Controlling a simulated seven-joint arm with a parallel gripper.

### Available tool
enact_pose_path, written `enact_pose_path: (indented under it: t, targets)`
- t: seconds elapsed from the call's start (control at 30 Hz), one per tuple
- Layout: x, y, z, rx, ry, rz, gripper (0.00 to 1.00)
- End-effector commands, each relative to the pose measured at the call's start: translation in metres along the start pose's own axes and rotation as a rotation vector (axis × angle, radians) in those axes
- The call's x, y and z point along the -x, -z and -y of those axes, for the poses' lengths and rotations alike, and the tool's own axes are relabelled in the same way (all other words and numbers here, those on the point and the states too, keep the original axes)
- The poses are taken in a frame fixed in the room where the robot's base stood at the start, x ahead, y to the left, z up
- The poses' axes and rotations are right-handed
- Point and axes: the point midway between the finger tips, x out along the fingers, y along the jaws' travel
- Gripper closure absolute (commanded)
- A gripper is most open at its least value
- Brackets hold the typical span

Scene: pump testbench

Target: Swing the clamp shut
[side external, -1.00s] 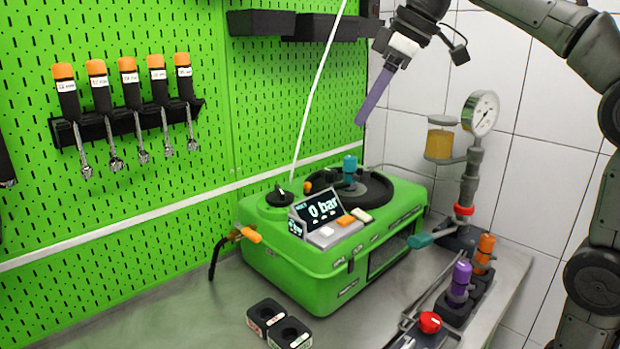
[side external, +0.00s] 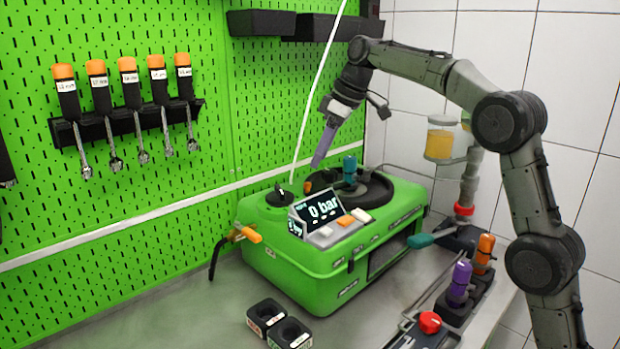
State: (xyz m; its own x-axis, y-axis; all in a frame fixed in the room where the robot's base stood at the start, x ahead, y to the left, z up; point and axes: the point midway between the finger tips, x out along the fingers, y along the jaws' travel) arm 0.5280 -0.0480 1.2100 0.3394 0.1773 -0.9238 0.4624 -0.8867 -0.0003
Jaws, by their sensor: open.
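My gripper (side external: 318,160) has purple fingers that point down. It hangs in the air above the back of the green pump unit (side external: 330,278), apart from it, up and left of a teal knob (side external: 349,166) on a round black disc (side external: 348,191). Its jaws are open, though the fingers overlap from this side; nothing shows between them. I cannot tell for sure which part is the clamp. A teal-handled lever (side external: 420,240) sticks out at the unit's right, beside the gauge stand's black base. An orange handle (side external: 250,235) sits on a fitting at the unit's left.
A display reads 0 bar (side external: 320,209). A jar (side external: 440,140) and a red collar (side external: 463,209) are on the stand at right, partly behind my arm. Purple (side external: 461,278) and orange (side external: 486,248) capped parts stand at front right. Black sockets (side external: 267,315) lie in front.

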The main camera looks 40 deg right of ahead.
Motion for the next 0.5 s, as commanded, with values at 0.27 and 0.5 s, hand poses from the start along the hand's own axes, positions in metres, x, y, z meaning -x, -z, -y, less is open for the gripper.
enact_pose_path:
  t: [0.27,0.5]
  targets:
    - [-0.05,-0.001,0.001,0.0,0.002,0.003,0.48]
    - [-0.068,0.0,0.001,0.0,0.001,0.001,0.48]
